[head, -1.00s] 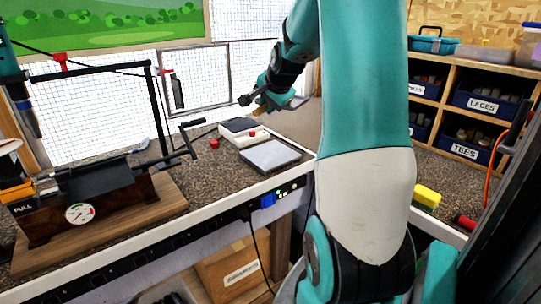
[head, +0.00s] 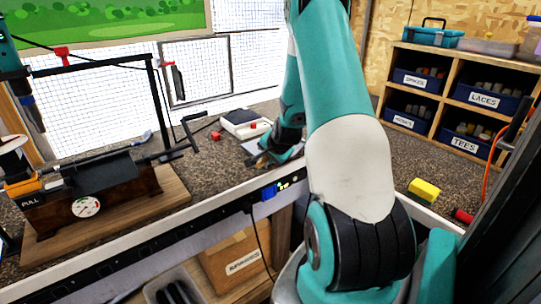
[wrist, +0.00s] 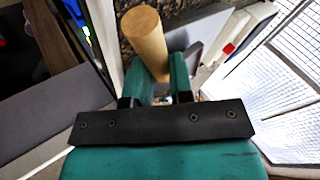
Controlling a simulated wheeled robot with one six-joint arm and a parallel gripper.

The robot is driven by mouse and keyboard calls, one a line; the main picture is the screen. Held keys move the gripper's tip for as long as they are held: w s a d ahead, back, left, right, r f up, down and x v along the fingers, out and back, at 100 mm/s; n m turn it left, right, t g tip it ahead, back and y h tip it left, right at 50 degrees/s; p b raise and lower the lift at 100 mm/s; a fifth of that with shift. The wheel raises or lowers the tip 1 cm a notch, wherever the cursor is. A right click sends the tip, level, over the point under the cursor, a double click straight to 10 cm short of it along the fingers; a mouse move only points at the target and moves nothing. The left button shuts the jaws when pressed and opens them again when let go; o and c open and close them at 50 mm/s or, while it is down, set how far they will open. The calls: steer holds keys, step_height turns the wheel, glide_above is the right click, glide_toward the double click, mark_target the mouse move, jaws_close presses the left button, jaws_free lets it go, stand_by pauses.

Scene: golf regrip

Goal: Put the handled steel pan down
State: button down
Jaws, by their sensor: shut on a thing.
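My gripper (head: 268,158) is low over the bench near its front edge, beside a grey flat pad (head: 252,147) that it partly covers. In the wrist view my gripper (wrist: 160,88) is shut on a thick, round wooden handle (wrist: 145,38), which I take to be the handle of the steel pan. The handle sticks up past the fingers. The pan's steel body is mostly hidden by the gripper, and I cannot tell whether it touches the pad or the bench.
A white box (head: 243,122) with a red button stands behind the pad, and a small red object (head: 215,136) lies left of it. A clamp device with a gauge (head: 86,206) fills the left. A yellow sponge (head: 424,190) lies right. Speckled bench between is clear.

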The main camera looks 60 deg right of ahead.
steer(key=shift+f, duration=0.25)
steer(key=shift+f, duration=0.2)
steer(key=c, duration=1)
jaws_free()
steer(key=shift+r, duration=0.15)
